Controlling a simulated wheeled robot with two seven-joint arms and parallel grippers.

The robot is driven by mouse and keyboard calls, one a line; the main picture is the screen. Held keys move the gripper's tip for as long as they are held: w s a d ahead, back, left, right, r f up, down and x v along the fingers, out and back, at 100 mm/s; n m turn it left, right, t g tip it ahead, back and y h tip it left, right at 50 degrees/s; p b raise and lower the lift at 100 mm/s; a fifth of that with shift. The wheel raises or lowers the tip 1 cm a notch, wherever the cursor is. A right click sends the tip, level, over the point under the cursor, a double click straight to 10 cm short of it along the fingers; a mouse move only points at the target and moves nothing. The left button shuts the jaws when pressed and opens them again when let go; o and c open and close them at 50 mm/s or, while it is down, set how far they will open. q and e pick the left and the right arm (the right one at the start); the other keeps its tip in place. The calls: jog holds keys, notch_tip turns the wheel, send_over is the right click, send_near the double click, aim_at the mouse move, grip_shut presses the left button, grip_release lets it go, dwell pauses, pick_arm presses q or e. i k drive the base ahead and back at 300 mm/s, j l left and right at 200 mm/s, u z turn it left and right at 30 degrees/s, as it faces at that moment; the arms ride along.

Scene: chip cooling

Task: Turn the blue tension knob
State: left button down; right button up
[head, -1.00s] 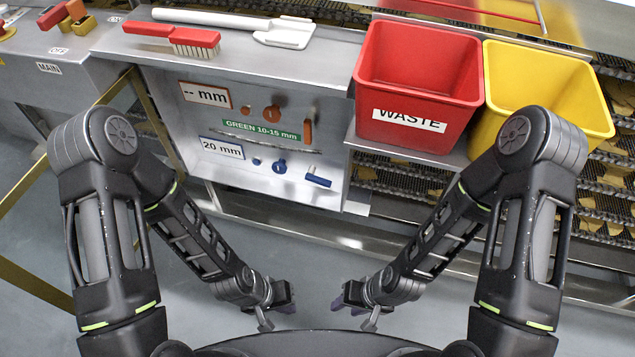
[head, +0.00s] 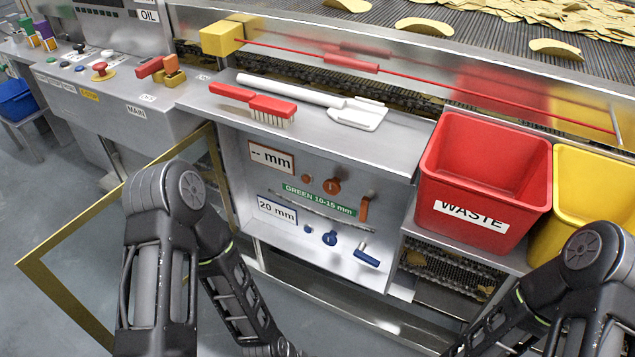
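A round blue knob (head: 330,239) sits on the lower row of the grey control panel (head: 250,240), right of the "20 mm" display (head: 277,211). A smaller blue part (head: 308,229) is to its left and a blue lever-like handle (head: 366,257) to its right. Which blue part is the tension knob is not labelled. My two arms show at the bottom left and bottom right, reaching down. Both grippers are below the picture edge, clear of the panel.
Above the blue row are a "-- mm" display (head: 271,157), an orange knob (head: 332,186) and an orange handle (head: 364,208). A brush (head: 270,107) and white scraper (head: 357,114) lie on the ledge above. A red waste bin (head: 470,215) and yellow bin (head: 572,240) stand right. An open yellow-framed door (head: 62,300) is left.

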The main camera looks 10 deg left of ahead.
aim_at(328, 239)
jog(key=k+j+u, duration=0.45)
jog(key=z, duration=0.4)
jog(key=i+z, duration=0.1)
jog(key=z, duration=0.3)
jog(key=j+z, duration=0.1)
jog(key=z, duration=0.3)
jog(key=i+j+z, duration=0.1)
jog(key=z, duration=0.3)
